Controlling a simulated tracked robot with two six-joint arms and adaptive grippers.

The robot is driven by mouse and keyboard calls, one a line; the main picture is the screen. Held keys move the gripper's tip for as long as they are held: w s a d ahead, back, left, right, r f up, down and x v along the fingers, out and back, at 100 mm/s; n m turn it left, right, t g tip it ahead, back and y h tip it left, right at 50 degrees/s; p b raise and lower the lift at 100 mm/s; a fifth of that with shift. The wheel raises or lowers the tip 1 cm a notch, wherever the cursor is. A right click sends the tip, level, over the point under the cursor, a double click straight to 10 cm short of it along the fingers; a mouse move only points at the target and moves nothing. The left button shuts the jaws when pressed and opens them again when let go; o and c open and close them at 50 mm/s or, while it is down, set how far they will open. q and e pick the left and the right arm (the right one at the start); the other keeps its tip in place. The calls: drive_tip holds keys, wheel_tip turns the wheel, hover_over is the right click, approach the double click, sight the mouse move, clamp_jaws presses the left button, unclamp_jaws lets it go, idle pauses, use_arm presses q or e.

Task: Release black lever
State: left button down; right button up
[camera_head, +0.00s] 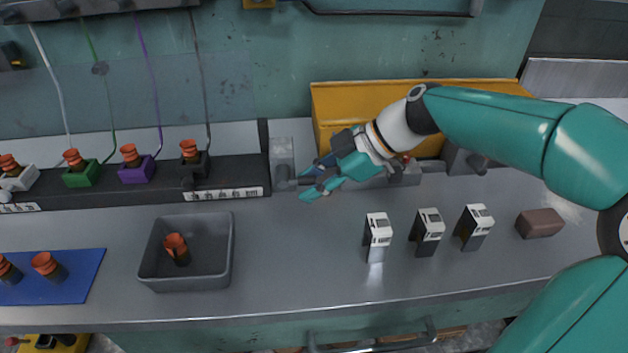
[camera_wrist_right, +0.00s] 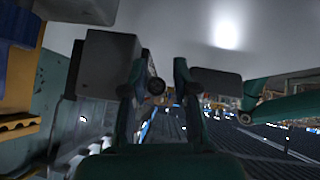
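My right gripper (camera_head: 318,184) is over the left end of a grey bench device, beside its grey upright block (camera_head: 281,160). Its two fingers are spread apart in the wrist view (camera_wrist_right: 166,82), with a clear gap between them. A short dark grey bar (camera_head: 297,183) reaches from the block towards the fingers; I cannot tell whether they touch it. A small dark knob-like part (camera_head: 187,183) sits by the black holder (camera_head: 196,162) at the right end of the rack; I cannot tell which part is the black lever. My left gripper is out of view.
The black rack (camera_head: 228,175) also carries purple, green and white holders with orange-topped pieces. A grey bin (camera_head: 222,250) holds one such piece. A blue mat (camera_head: 85,265), several black-and-white blocks (camera_head: 377,230) and a brown block (camera_head: 540,224) lie on the bench. A yellow box (camera_head: 330,98) stands behind my right arm.

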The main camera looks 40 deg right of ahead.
drive_tip(key=shift+d+r, duration=0.2)
drive_tip(key=shift+r, duration=0.05)
drive_tip(key=v, duration=1.1)
drive_tip(key=shift+s, duration=0.25)
drive_tip(key=shift+d, duration=0.1)
